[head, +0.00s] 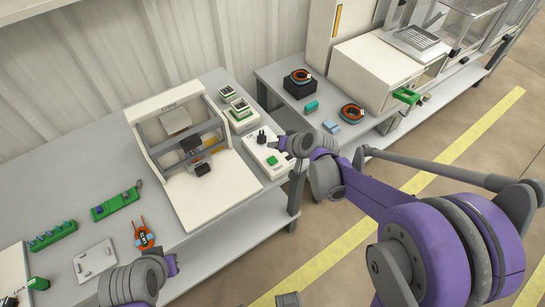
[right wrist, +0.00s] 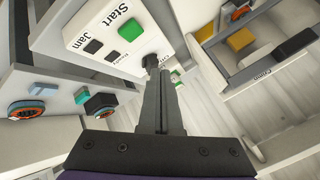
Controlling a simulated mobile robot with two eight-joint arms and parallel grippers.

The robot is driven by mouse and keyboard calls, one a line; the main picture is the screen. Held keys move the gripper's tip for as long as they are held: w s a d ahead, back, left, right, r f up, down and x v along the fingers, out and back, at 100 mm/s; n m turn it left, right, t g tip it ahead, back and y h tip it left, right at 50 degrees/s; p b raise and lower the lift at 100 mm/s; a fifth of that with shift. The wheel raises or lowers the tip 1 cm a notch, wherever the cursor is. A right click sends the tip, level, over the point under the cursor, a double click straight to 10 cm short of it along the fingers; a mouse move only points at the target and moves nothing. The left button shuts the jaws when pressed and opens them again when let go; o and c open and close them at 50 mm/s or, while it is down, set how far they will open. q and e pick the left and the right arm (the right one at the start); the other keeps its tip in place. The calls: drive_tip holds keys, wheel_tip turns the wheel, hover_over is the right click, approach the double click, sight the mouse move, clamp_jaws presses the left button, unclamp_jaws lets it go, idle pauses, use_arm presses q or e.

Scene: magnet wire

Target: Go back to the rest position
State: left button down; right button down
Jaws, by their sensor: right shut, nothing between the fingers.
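My right gripper (head: 282,146) is beside the white control box (head: 257,152), which has a green Start button (head: 272,160) and a black part on top. In the right wrist view its dark fingers (right wrist: 152,66) are together with nothing between them, their tips near the edge of the panel (right wrist: 165,42) with the green button (right wrist: 131,30). I cannot tell whether they touch it. My left arm shows at the bottom left, with the purple part of its hand (head: 172,265) over the front of the bench; its fingers are hidden.
A white press-like machine (head: 220,190) stands on the grey bench (head: 75,195). A second table (head: 282,80) behind holds orange ring coils. Floor is open at right.

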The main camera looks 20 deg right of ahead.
idle(0.4)
drive_tip(key=s+d+r+n+g+h+p, duration=0.1)
drive_tip(key=s+r+n+h+p, duration=0.1)
drive_tip(key=s, duration=1.1)
drive_tip(key=s+d+r+n+g+h+p, duration=0.1)
drive_tip(key=s+r, duration=0.3)
drive_tip(key=s, duration=0.9)
drive_tip(key=shift+d+r+n+g+h+p, duration=0.25)
drive_tip(key=shift+d+n+g+h+p, duration=0.15)
drive_tip(key=shift+h+p, duration=0.1)
idle(4.5)
